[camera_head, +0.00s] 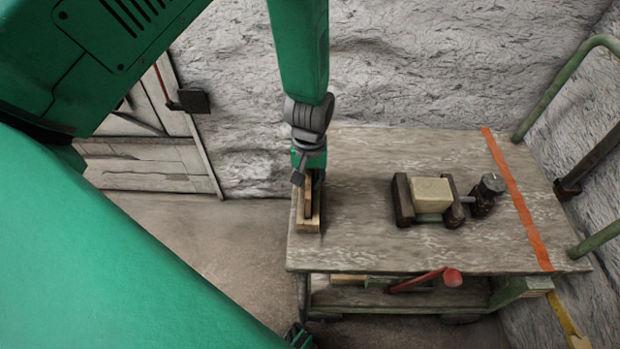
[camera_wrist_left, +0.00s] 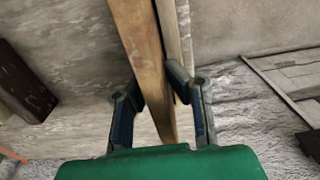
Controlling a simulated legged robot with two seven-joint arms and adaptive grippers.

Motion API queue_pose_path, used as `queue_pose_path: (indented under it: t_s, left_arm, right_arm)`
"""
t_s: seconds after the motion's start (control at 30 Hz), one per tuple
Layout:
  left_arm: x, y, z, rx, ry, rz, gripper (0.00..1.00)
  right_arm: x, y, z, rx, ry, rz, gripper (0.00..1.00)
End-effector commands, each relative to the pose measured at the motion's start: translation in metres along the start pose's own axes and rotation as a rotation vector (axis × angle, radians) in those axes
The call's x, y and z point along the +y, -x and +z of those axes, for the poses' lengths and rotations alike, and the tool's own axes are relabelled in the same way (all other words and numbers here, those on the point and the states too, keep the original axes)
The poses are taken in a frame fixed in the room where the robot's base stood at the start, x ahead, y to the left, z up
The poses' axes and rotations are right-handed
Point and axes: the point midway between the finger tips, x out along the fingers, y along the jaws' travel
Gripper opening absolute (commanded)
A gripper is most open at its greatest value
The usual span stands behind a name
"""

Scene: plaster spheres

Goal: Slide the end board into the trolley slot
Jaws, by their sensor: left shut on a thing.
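My left gripper (camera_head: 308,179) points down at the left end of the trolley top (camera_head: 370,245). It is shut on the end board (camera_wrist_left: 143,45), a long, narrow wooden piece that runs between its two fingers in the left wrist view (camera_wrist_left: 155,88). A second wooden strip (camera_wrist_left: 172,30) runs close beside the board there. In the head view, pale wooden slot pieces (camera_head: 308,226) stand at the trolley's left edge, around or against the darker board. The gripper partly hides them, and I cannot tell how deep the board sits.
A dark clamp-like fixture (camera_head: 403,200) holding a pale block (camera_head: 432,194) sits mid-top. An orange strip (camera_head: 517,200) crosses the right side. A red-ended lever (camera_head: 452,278) is below the front edge. Green rails (camera_head: 560,82) rise at right; a rough wall (camera_head: 430,60) stands behind.

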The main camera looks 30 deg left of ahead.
Motion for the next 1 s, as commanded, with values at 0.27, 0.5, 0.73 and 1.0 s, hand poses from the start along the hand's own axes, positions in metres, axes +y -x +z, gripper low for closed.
queue_pose_path:
  t_s: [0.27,0.5,0.73,1.0]
  left_arm:
    - [0.0001,-0.0075,-0.0001,0.0,0.0,0.0,0.0]
    - [0.0001,-0.0075,-0.0001,0.0,0.0,0.0,0.35]
    - [0.0,-0.0076,0.0,0.0,0.0,0.0,0.35]
    - [0.0,-0.0062,0.0001,0.0,0.0,0.0,0.35]
  right_arm:
    - [0.0,-0.0039,0.0002,0.0,0.0,0.0,1.0]
    - [0.0,-0.0036,0.0002,0.0,0.0,0.0,1.0]
    - [0.0,-0.0036,0.0002,0.0,0.0,0.0,1.0]
    - [0.0,-0.0022,0.0001,0.0,0.0,0.0,1.0]
